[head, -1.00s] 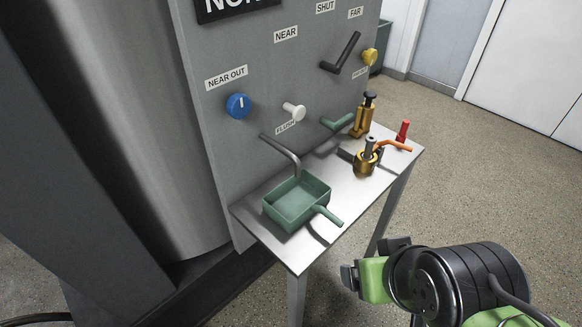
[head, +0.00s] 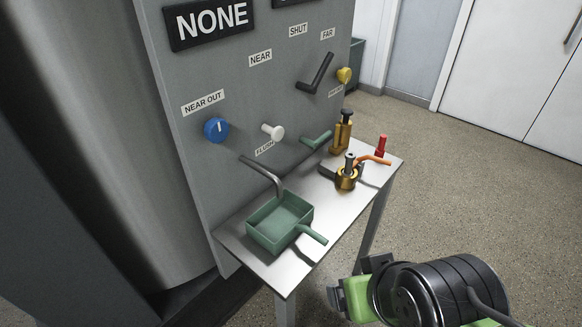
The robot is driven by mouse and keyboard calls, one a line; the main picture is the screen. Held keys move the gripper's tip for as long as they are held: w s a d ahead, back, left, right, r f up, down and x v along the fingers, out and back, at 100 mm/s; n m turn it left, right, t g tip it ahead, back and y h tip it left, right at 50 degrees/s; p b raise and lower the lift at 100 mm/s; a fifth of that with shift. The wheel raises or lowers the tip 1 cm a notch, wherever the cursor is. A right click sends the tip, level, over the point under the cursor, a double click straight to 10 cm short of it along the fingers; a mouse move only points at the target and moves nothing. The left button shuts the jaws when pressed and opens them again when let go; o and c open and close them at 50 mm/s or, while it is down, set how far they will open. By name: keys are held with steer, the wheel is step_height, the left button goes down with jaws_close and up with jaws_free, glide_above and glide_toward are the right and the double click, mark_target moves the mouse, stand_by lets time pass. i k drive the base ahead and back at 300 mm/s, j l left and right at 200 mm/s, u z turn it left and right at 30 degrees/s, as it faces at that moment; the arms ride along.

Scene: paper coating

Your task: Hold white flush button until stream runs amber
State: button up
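The white flush button (head: 273,132) sticks out of the grey panel (head: 185,75), above a label reading FLUSH. A dark bent spout (head: 265,174) comes out of the panel below it. The spout's end is over the green square pan (head: 268,236) on the small metal table (head: 322,232). I see no stream from the spout and no amber liquid in the pan. My gripper (head: 354,281) is at the lower right, in front of the table and well away from the button. Its two dark fingers look apart, with nothing between them.
A blue knob (head: 215,130) is left of the button. A dark lever (head: 316,73) and a yellow knob (head: 344,75) are to the right. The table also holds brass fittings (head: 347,178) and a red piece (head: 382,146). Open floor (head: 470,190) lies to the right.

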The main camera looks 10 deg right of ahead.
mark_target(276, 133)
steer(key=l+u, duration=0.15)
steer(key=u, duration=0.3)
steer(key=i+l+u, duration=0.1)
steer(key=u, duration=0.4)
steer(key=l+u, duration=0.2)
steer(key=u, duration=0.25)
steer(key=l+u, duration=0.15)
steer(key=u, duration=0.35)
